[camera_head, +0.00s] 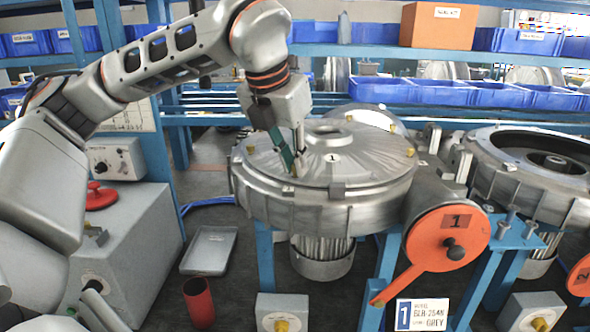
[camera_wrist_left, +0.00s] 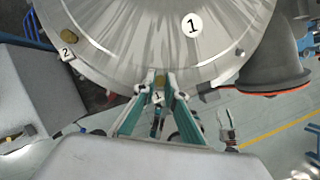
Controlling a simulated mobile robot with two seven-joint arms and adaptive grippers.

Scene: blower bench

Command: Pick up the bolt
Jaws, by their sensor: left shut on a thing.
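My left gripper (camera_head: 292,168) reaches down onto the front part of the silver blower housing (camera_head: 350,165). In the left wrist view, its two green-sided fingers (camera_wrist_left: 160,80) close from both sides on a small brass-coloured bolt (camera_wrist_left: 159,79) at the housing's rim, beside a small tag marked 1 (camera_wrist_left: 158,97). The bolt is mostly hidden between the fingertips, and I cannot tell whether it is clear of the rim. Another brass bolt (camera_wrist_left: 68,40) sits on the rim beside a tag marked 2 (camera_wrist_left: 66,55). My right gripper is not in view.
A second, open blower housing (camera_head: 500,165) stands at the right. An orange lever marked 1 (camera_head: 440,240) juts out in front. A grey tray (camera_head: 209,250) and a red cup (camera_head: 199,302) are at lower left. Blue shelves with bins (camera_head: 440,91) run behind.

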